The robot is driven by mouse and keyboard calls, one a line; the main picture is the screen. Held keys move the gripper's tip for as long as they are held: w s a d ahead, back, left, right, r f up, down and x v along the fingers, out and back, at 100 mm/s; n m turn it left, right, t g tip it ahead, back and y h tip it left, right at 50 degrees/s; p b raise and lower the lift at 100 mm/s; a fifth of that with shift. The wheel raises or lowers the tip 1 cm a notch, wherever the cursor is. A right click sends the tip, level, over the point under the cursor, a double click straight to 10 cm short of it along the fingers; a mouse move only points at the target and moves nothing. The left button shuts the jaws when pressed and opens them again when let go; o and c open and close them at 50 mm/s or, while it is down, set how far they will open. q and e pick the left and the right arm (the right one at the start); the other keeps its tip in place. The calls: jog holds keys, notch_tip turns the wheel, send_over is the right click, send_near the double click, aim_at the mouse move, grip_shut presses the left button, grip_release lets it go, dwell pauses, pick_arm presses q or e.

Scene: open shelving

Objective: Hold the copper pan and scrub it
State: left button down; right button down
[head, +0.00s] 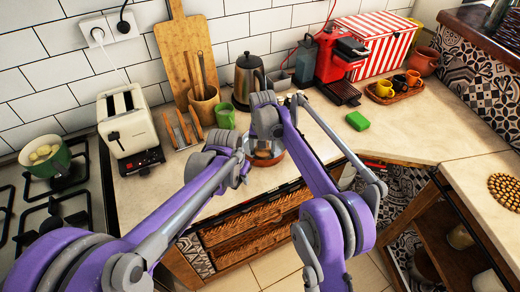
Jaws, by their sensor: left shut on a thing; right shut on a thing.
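The copper pan (266,158) sits on the counter near its front edge, largely covered by my arms; only part of its bowl shows. My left gripper (244,168) is at the pan's left side and is shut on it; its fingertips are hard to make out. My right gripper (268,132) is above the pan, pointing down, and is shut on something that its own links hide.
A toaster (128,120), a green mug (225,115), a kettle (250,82) and a red coffee machine (338,60) stand behind. A stove with a green pot (45,158) is at left. Cups on a tray (398,91) stand at right. The counter around the sponge is clear.

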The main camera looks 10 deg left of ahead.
jog(key=shift+w+d, duration=0.2)
jog(key=shift+d, duration=0.8)
jog(key=shift+w+d+f, duration=0.1)
jog(key=shift+w+d, duration=0.2)
jog(key=shift+w, duration=0.2)
jog(key=shift+w+d, duration=0.25)
jog(key=shift+w, duration=0.2)
jog(key=shift+w+a, duration=0.2)
jog(key=shift+w, duration=1.05)
notch_tip(320, 180, up, 7)
jog(key=shift+f, duration=0.1)
pick_arm(q)
jog(key=c, duration=0.6)
grip_release()
